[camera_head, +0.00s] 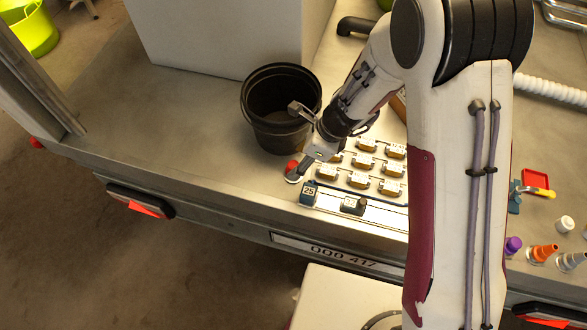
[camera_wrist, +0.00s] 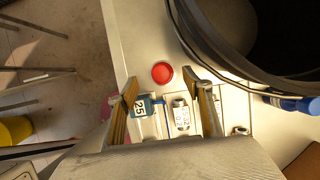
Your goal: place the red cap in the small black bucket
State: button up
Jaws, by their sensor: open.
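The small red cap (camera_head: 292,166) sits on the metal deck near its front edge, just in front of the bucket. In the wrist view the round red cap (camera_wrist: 162,72) lies just beyond the fingertips, roughly centred between them. My gripper (camera_head: 298,142) is open and empty, its fingers spread above the deck, one by the bucket and one by the cap. The wrist view shows both fingers (camera_wrist: 161,80) apart. The black bucket (camera_head: 262,125) stands upright behind the cap. Its dark rim and side (camera_wrist: 207,60) fill the upper right of the wrist view.
A blue block marked 25 (camera_head: 309,193) and a tray of several small labelled blocks (camera_head: 358,180) lie right of the cap. A white box (camera_head: 225,40) stands behind the bucket. The deck left of the bucket is clear.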

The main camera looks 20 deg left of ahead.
aim_at(294, 165)
jog(key=shift+x, duration=2.6)
jog(key=shift+w+d, duration=0.1)
jog(key=shift+d, duration=0.05)
jog(key=c, duration=1.4)
jog(key=shift+r, duration=0.1)
jog(key=shift+r, duration=1.6)
jog(key=shift+s, duration=9)
